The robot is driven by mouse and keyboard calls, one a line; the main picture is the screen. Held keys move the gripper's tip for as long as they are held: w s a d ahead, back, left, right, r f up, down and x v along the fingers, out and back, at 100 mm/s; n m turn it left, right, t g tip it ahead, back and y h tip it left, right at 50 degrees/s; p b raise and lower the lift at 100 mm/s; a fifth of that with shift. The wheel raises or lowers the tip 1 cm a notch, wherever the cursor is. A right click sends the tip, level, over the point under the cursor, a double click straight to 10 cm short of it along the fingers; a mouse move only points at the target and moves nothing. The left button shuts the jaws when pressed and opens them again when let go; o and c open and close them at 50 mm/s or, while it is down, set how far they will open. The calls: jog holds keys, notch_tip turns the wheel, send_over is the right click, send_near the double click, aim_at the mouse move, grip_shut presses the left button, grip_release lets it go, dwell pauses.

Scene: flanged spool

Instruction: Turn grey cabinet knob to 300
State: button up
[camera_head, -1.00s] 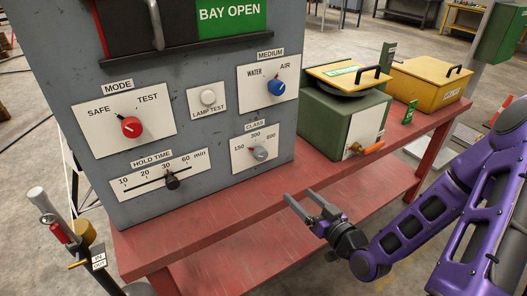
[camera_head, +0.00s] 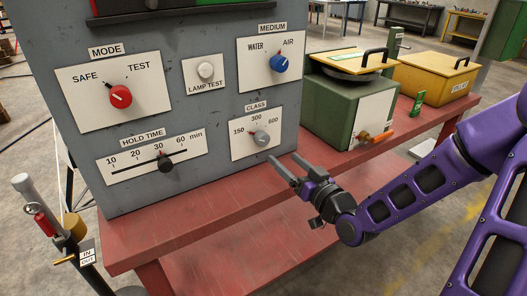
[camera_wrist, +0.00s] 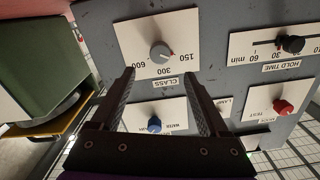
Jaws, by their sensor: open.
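The grey knob (camera_head: 262,138) sits on the white CLASS plate (camera_head: 240,151) at the lower right of the cabinet front. Its scale reads 150, 300 and 600, and its pointer appears to face the 150 side, though it is small. My gripper (camera_head: 284,158) is open and empty, below and to the right of the knob in the head view, apart from it. In the wrist view the grey knob (camera_wrist: 160,52) shows upside down with its scale, beyond and between the lines of the two open fingers (camera_wrist: 159,72).
Other controls share the cabinet: a red MODE knob (camera_head: 120,96), a blue MEDIUM knob (camera_head: 279,63), a lamp button (camera_head: 206,70) and a HOLD TIME slider (camera_head: 165,161). A green box (camera_head: 340,105) and a yellow box (camera_head: 432,78) stand right on the red bench (camera_head: 190,215).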

aim_at(264, 141)
jog(key=x, duration=1.1)
jog(key=shift+w+a, duration=0.2)
grip_shut()
